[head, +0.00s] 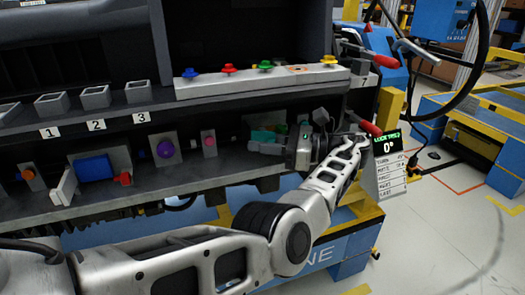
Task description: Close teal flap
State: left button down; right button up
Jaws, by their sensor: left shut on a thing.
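The teal flap (263,136) is on the lower shelf of the dashboard, right of the pink panel. Only part of its teal surface shows, behind my gripper. My left gripper (268,147) reaches in from the right side of the flap, its wrist bent back toward the left. Its fingers are shut at the flap's front edge. The wrist and fingers hide much of the flap, and its exact angle cannot be told. My right gripper is out of view.
On the lower shelf are a purple knob (165,149), a pink panel (208,143) and a blue block (94,167). Numbered grey bins (96,97) and a white strip of coloured knobs (262,80) sit above. A small display (387,146) reading 0° stands right of the wrist.

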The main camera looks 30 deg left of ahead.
pick_arm(q)
jog(key=shift+s+f, duration=0.1)
jog(key=shift+f, duration=0.05)
jog(key=c, duration=1.3)
grip_release()
